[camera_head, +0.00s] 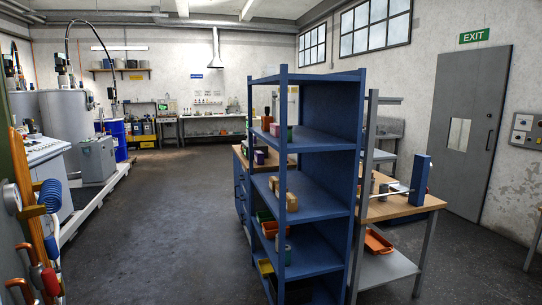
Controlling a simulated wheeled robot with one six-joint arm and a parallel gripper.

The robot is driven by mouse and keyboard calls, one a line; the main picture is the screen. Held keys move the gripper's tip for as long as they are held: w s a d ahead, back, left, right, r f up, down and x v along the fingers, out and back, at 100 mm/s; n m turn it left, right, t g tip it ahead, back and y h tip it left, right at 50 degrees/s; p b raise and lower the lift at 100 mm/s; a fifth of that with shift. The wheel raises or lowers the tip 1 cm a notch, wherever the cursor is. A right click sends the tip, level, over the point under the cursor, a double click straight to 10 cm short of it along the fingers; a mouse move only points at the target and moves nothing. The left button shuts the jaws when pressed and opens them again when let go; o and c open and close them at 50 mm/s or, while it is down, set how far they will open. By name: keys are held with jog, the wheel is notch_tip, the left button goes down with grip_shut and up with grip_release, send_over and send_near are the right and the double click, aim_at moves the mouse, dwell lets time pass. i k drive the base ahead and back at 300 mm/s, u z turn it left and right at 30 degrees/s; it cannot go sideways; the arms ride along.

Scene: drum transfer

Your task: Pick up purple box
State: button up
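A small purple box (259,157) shows just left of the blue shelving unit's front post. It is small in the view, and I cannot tell whether it stands on the unit's second shelf or on the wooden-topped bench behind. My gripper is not in view.
The blue shelving unit (312,205) holds tan boxes (291,201), a red-brown box (275,129) and coloured bins. A wooden-topped workbench (400,205) stands to its right. Orange pipes and a blue coil (50,196) are close at left. The grey floor (170,220) between is clear.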

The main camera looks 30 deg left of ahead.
aim_at(259, 155)
jog(key=i, duration=0.75)
jog(key=u, duration=2.15)
jog(key=i, duration=5.9)
jog(key=z, duration=1.05)
jog(key=i, duration=1.45)
jog(key=u, duration=0.05)
